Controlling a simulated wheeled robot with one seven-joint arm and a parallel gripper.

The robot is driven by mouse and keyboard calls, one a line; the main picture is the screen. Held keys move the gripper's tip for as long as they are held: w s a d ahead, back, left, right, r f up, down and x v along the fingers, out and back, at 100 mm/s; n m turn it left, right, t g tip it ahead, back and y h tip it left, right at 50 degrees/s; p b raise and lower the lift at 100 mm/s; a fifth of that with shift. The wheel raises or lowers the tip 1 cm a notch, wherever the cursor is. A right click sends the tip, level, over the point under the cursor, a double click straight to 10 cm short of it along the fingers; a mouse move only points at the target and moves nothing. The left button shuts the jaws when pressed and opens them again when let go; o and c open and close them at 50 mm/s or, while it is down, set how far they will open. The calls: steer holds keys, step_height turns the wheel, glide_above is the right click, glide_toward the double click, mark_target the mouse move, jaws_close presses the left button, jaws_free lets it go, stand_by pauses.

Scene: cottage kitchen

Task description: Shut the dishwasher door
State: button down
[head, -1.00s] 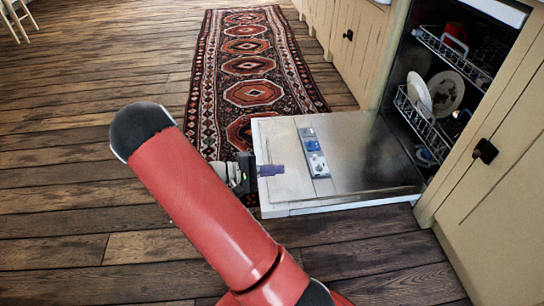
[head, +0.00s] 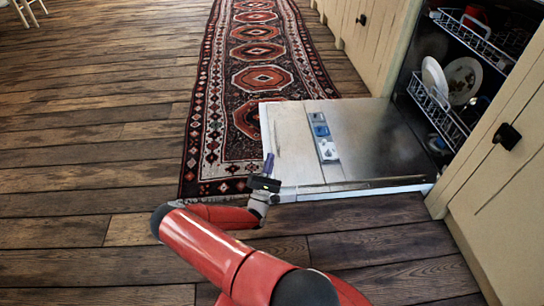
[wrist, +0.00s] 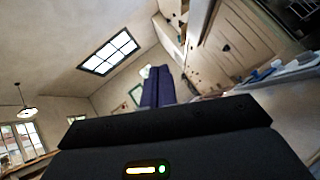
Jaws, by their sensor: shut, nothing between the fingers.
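The dishwasher door (head: 375,130) is folded down, low over the floor, with its steel inner face up and the detergent dispenser (head: 323,138) on it. What looks like its edge and dispenser show in the wrist view (wrist: 290,72) at right. The open dishwasher (head: 455,75) is to the right of the door, with racks inside. My gripper (head: 268,163) is at the door's near left corner, beside its free edge, purple fingers pointing up. The fingers (wrist: 157,88) are shut together and empty in the wrist view. I cannot tell whether they touch the door.
The lower rack (head: 440,110) holds plates, and a red item (head: 474,16) sits in the upper rack. Cream cabinets (head: 515,165) flank the dishwasher. A patterned runner rug (head: 215,130) lies left of the door. The wooden floor (head: 90,170) on the left is clear.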

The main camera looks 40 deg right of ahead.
steer(key=w+d+r, duration=0.2)
steer(key=d+r, duration=0.4)
steer(key=r, duration=0.2)
steer(key=shift+w+d+r, duration=0.15)
steer(key=shift+d+r, duration=0.05)
steer(key=shift+r, duration=0.05)
stand_by(1.4)
